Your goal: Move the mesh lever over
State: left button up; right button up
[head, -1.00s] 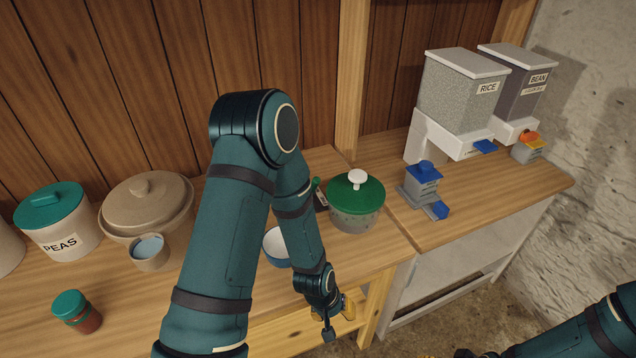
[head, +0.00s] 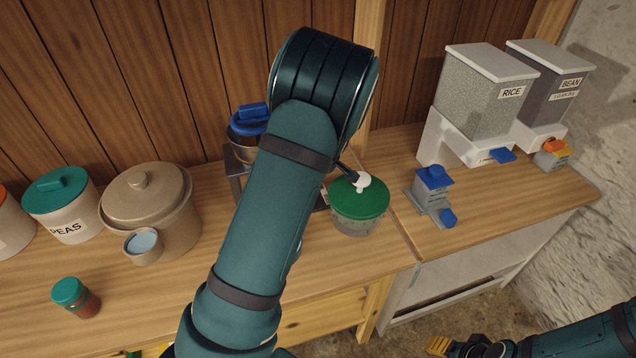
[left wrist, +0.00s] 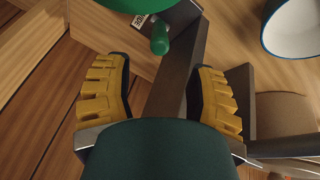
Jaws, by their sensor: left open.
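The mesh lever shows in the left wrist view as a short green handle (left wrist: 160,38), beside a small label (left wrist: 140,20) on a dark grey frame (left wrist: 190,60). My left gripper (left wrist: 160,92) is open, its yellow fingers spread on either side of the line to the handle. The handle stands beyond the fingertips, and I see no contact. In the head view my left arm hides this gripper and the handle. The grey stand with a blue-lidded hopper (head: 250,122) shows behind the arm. My right gripper (head: 462,346) is at the bottom edge, partly cut off.
A green-lidded pot (head: 358,200) stands right of my left arm. A blue-topped grey device (head: 433,190) and two dispensers (head: 485,95) stand further right. A beige crock (head: 150,205), peas canister (head: 62,205) and small jar (head: 76,297) are at left.

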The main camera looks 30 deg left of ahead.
pick_arm(q)
jog(key=x, duration=1)
jog(key=shift+w+a+b, duration=0.1)
jog(key=shift+b, duration=0.2)
